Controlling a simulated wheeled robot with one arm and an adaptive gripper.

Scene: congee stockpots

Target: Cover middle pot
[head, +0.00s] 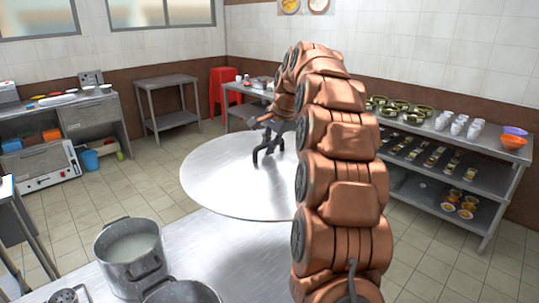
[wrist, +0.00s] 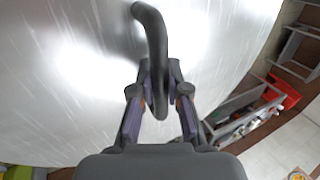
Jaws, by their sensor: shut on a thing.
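A large, shiny metal lid (head: 215,180) hangs over the far part of the steel counter in the head view. My gripper (head: 267,143) is above its middle. In the wrist view my gripper (wrist: 160,95) is shut on the lid's dark curved handle (wrist: 150,30), and the lid's surface (wrist: 60,110) fills much of that view. A steel pot (head: 130,270) with whitish congee stands open at the lower left. A second pot (head: 182,291) is cut off by the bottom edge, to its right. I cannot tell which pot is the middle one.
The steel counter (head: 235,262) is bare between the pots and my arm. A shelf unit (head: 450,155) with bowls and cups stands right. A small table (head: 165,84) and red stools (head: 222,82) stand behind.

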